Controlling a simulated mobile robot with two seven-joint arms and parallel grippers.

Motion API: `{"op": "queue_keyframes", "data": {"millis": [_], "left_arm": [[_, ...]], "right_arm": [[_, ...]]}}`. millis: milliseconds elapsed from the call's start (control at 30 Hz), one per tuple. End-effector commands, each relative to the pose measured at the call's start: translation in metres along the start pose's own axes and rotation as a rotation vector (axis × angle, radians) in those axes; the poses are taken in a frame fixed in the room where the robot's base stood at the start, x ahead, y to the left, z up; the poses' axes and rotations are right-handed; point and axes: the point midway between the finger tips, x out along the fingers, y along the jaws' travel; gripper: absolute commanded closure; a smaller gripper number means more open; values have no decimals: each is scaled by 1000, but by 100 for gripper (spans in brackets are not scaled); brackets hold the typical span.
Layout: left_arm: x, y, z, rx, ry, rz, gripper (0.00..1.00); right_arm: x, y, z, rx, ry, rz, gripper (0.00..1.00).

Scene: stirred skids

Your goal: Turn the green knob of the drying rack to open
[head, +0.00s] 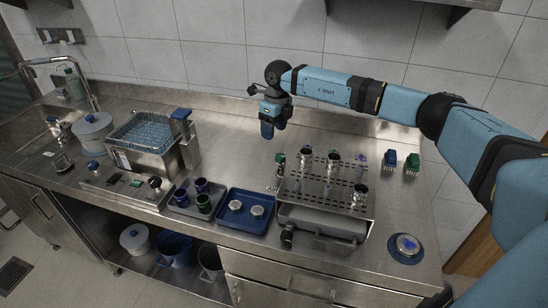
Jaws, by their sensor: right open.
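The drying rack (318,192) is a perforated metal stand on the right part of the steel counter, with several dark-topped metal cups or tubes on it. A small green knob (280,158) stands at its back left corner. Which way the knob is turned is too small to tell. My left gripper is not in view.
A purple knob (361,159) stands at the rack's back right. Blue and green brushes (401,162) lie to its right. A blue tray (231,221) with two metal pieces and a grey tray (180,207) with cups stand left. The counter behind the rack is clear.

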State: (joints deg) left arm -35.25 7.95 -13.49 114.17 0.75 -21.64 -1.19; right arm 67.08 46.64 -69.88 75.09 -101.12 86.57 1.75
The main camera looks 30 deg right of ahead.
Motion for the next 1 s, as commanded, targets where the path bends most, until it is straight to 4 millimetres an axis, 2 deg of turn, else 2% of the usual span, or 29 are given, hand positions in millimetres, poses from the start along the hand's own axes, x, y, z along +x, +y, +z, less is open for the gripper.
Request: {"op": "queue_keyframes", "data": {"millis": [33,100,267,367,800,1000], "left_arm": [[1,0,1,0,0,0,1],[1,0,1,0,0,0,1],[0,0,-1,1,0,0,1],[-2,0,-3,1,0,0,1],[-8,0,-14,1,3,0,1],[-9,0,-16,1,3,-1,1]], "right_arm": [[-10,-14,-3,12,15,-38,38],[-17,-24,-6,22,32,-72,38],[-10,-30,-9,27,42,-87,38],[5,-30,-9,26,42,-85,38],[93,-36,-12,26,40,-83,38],[113,-38,-12,26,38,-82,38]]}}
